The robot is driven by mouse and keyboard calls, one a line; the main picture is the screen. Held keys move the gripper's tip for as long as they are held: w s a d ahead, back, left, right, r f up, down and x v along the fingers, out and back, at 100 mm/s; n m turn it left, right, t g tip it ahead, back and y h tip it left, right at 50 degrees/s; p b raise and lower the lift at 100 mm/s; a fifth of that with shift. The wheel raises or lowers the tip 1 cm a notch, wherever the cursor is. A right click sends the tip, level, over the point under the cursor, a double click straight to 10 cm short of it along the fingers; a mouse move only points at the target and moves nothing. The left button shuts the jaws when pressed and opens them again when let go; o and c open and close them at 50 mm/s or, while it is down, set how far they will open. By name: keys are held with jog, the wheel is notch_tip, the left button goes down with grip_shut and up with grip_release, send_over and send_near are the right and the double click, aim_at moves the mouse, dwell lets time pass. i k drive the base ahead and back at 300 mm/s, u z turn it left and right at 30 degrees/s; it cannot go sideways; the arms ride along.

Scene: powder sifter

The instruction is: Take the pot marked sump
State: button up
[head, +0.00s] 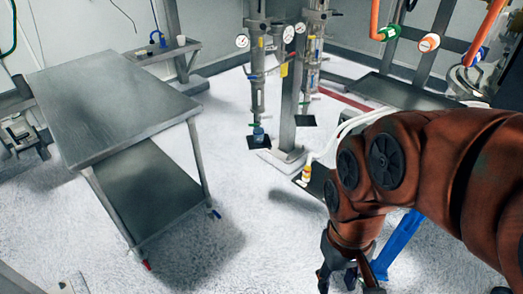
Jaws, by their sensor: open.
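No label reading sump can be made out, so I cannot tell which vessel is the pot. A small blue pot (258,135) is on a dark plate below the left column of the sifter rig. A small yellow-and-white container (306,174) is on another dark plate, left of my arm. A small white cup (181,41) stands on a side shelf at the back. My gripper (346,283) is at the bottom edge, partly cut off, open, and apart from all of these. My arm hides part of the right side.
A large steel table (110,115) with a lower shelf (150,190) stands at the left, its top bare. The rig's post (290,100) rises at the centre. Pipes with coloured fittings (429,42) hang at the upper right. The pale floor (255,230) between table and arm is clear.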

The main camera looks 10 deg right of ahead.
aim_at(258, 132)
jog(key=k, duration=0.8)
jog(key=u, duration=0.5)
jog(key=i, duration=2.5)
jog(key=z, duration=0.55)
jog(key=i, duration=0.5)
jog(key=u, duration=0.2)
